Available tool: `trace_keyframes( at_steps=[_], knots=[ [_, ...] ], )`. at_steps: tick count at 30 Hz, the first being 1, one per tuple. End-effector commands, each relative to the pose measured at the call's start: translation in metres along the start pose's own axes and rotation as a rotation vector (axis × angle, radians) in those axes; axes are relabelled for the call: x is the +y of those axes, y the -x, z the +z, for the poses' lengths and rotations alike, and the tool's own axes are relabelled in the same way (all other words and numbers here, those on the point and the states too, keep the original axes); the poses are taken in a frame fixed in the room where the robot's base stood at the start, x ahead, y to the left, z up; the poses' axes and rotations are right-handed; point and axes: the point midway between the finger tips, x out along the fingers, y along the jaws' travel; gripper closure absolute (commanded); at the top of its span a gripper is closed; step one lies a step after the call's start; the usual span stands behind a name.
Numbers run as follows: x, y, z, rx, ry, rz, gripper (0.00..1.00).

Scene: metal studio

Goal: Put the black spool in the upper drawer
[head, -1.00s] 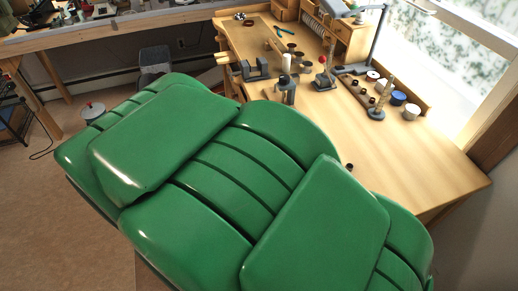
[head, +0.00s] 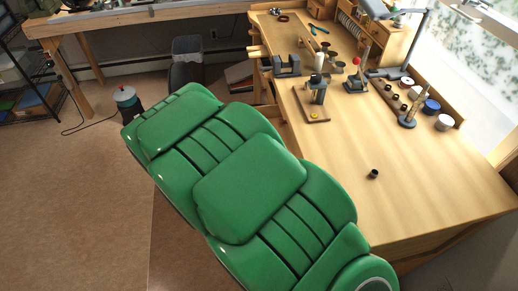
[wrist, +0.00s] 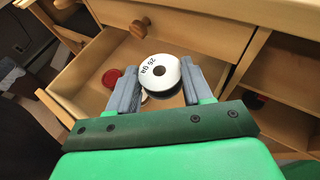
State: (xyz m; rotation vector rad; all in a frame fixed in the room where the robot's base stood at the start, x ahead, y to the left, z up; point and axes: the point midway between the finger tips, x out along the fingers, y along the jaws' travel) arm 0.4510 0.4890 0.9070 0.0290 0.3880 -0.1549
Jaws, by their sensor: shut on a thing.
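In the wrist view my gripper (wrist: 158,88) is shut on a spool (wrist: 163,72) with a white "26 ga" face and a dark rim. The spool is tilted so that its face shows to the camera. It is over an open wooden drawer (wrist: 75,77) and appears above its floor. A red round thing (wrist: 112,77) lies inside the drawer, and a pale thing beside it is partly hidden by the spool. A wooden panel with a round knob (wrist: 140,27) stands behind the drawer. Which drawer level is open I cannot tell. In the head view my gripper is hidden.
Open shelves (wrist: 278,85) are right of the drawer. In the head view the workbench (head: 430,175) has a small dark cylinder (head: 374,174) on a clear stretch. A vise (head: 287,66), a lamp (head: 412,62) and several spools stand farther back.

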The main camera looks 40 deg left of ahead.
Motion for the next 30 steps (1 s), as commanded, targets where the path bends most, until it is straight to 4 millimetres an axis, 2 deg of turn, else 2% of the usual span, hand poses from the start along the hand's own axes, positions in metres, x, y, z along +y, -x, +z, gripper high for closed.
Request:
trace_keyframes(
  at_steps=[10,20,30],
  knots=[
    [0.021,-0.025,-0.022,0.000,-0.001,-0.001,0.80],
    [0.027,-0.032,-0.029,-0.001,-0.001,-0.001,0.80],
    [0.029,-0.045,-0.058,-0.002,-0.001,0.000,0.80]
  ],
)
